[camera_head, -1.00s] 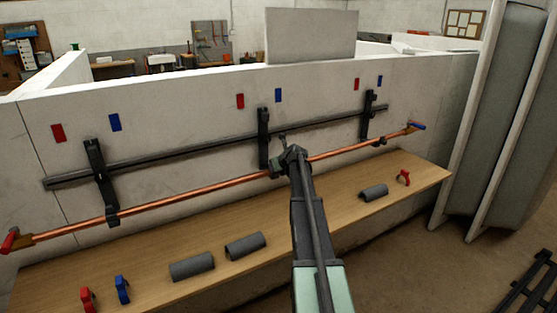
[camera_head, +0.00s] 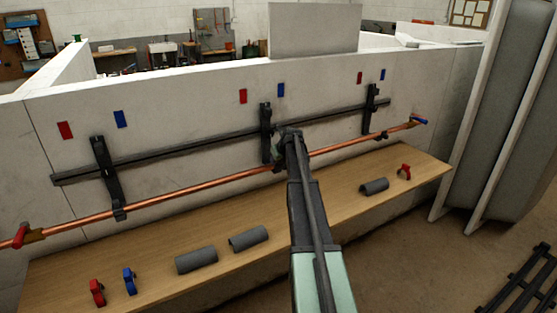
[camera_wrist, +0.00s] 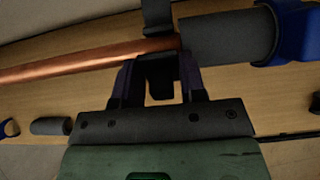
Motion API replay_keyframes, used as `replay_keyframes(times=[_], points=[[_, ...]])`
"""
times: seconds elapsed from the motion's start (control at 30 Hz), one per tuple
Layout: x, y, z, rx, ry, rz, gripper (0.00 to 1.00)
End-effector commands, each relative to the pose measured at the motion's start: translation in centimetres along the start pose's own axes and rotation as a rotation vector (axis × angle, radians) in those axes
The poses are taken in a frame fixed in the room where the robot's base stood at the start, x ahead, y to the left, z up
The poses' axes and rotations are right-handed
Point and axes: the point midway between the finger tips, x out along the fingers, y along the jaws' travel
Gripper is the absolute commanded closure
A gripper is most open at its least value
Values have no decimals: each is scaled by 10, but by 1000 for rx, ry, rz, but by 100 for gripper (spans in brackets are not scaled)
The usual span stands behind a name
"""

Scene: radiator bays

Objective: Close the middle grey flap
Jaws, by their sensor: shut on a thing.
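The middle bracket (camera_head: 265,125) stands on the wall rail where the copper pipe (camera_head: 200,192) passes. My gripper (camera_head: 284,138) is at its lower end, and my arm hides part of the bracket and pipe. In the wrist view, my gripper's two dark fingers (camera_wrist: 160,72) sit on either side of a dark piece, the middle grey flap (camera_wrist: 160,88), just beside the copper pipe (camera_wrist: 90,59). The fingers are shut on it. The flap's hinge and exact angle are hard to make out. Another dark part of the bracket (camera_wrist: 156,16) shows beyond the pipe.
Left (camera_head: 108,178) and right (camera_head: 369,108) brackets flank it. The bench holds grey sleeves (camera_head: 248,238) and red and blue clips (camera_head: 129,281).

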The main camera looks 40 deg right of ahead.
Motion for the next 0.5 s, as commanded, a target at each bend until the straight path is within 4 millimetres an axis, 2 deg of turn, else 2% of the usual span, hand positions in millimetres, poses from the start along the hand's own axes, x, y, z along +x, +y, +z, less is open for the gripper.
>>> replay_keyframes(times=[0.03, 0.1, 0.37, 0.5], points=[[0, 0, 1, 0, -3, 0, 57], [0, 0, 1, 0, -3, 0, 51], [-2, 0, 1, 0, -2, 0, 51], [-19, 0, 3, 0, -2, 0, 51]])
